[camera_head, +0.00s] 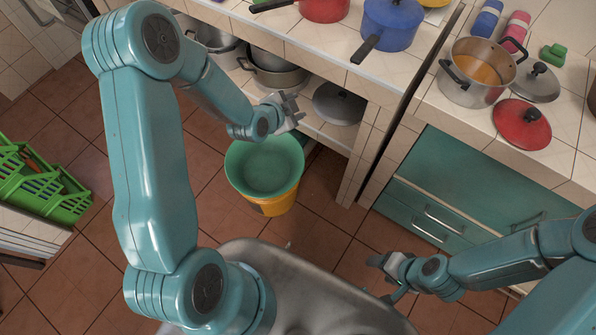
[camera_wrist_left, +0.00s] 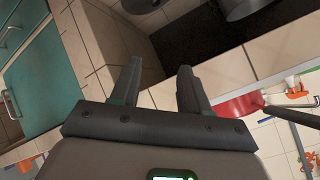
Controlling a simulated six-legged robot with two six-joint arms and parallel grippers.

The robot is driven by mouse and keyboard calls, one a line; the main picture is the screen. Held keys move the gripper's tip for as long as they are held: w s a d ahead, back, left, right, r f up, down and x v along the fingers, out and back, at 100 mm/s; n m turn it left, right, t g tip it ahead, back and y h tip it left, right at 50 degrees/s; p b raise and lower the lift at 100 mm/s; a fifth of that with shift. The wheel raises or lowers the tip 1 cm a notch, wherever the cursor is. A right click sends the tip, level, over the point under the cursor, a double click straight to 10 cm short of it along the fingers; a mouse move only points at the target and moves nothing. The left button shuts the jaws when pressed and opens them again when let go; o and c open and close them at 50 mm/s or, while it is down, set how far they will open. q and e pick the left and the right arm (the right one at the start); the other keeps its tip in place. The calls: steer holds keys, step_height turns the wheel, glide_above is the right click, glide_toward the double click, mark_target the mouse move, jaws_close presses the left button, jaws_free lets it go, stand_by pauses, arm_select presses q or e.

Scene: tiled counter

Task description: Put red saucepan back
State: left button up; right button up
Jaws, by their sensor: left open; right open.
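The red saucepan (camera_head: 322,9) stands on the tiled counter at the top edge of the head view, partly cut off. Its dark handle points left. A red side with a dark handle, likely the same saucepan (camera_wrist_left: 238,106), shows at the right in the left wrist view. My left gripper (camera_head: 292,108) is open and empty, in front of the open shelf below the counter and apart from the saucepan. Its two fingers also show in the left wrist view (camera_wrist_left: 159,82). My right gripper (camera_head: 382,276) is open and empty, low in front of the green drawers.
A blue saucepan (camera_head: 393,24) stands right of the red one. A steel pot (camera_head: 468,92) and red lid (camera_head: 521,124) are on the right counter. Pots (camera_head: 276,74) and a lid (camera_head: 340,103) fill the lower shelf.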

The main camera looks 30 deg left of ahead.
arm_select(q)
steer(key=s+d+f+n+g+h, duration=0.1)
steer(key=s+d+f+n+g, duration=0.4)
steer(key=s, duration=0.7)
steer(key=s+d+f+n+g+h, duration=0.2)
steer(key=s+d+f+n+g, duration=0.3)
steer(key=s+d+f, duration=0.3)
steer(key=s+d+n, duration=0.1)
steer(key=s, duration=0.3)
steer(key=shift+d+f, duration=0.15)
steer(key=shift+f, duration=0.05)
